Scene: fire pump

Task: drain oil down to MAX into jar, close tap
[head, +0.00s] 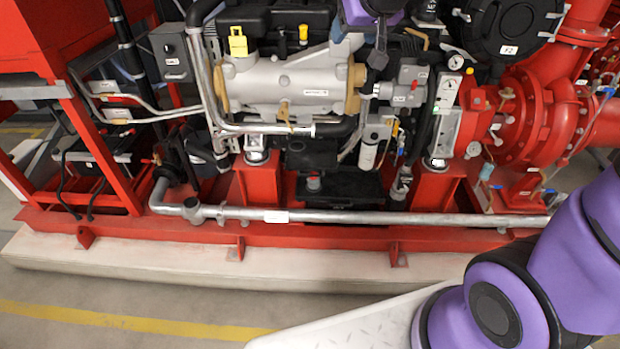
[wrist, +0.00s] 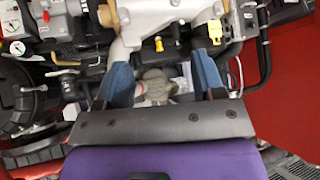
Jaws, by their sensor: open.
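In the wrist view my gripper (wrist: 161,62) is open, with its two blue fingers spread and nothing held between them. It hangs over the engine, and a pale grey part shows below, between the fingers. A dark sump (head: 345,187) lies low under the engine. A small grey and red fitting (head: 313,183) shows at its left; I cannot tell if it is the tap. I cannot make out the jar, the oil level or the MAX mark.
The silver engine block (head: 285,82) has a yellow cap (head: 238,42) at its upper left. A long grey pipe (head: 370,216) runs along the red base frame (head: 180,240). A red pump (head: 535,115) stands at the right. Hoses and pipes crowd the engine.

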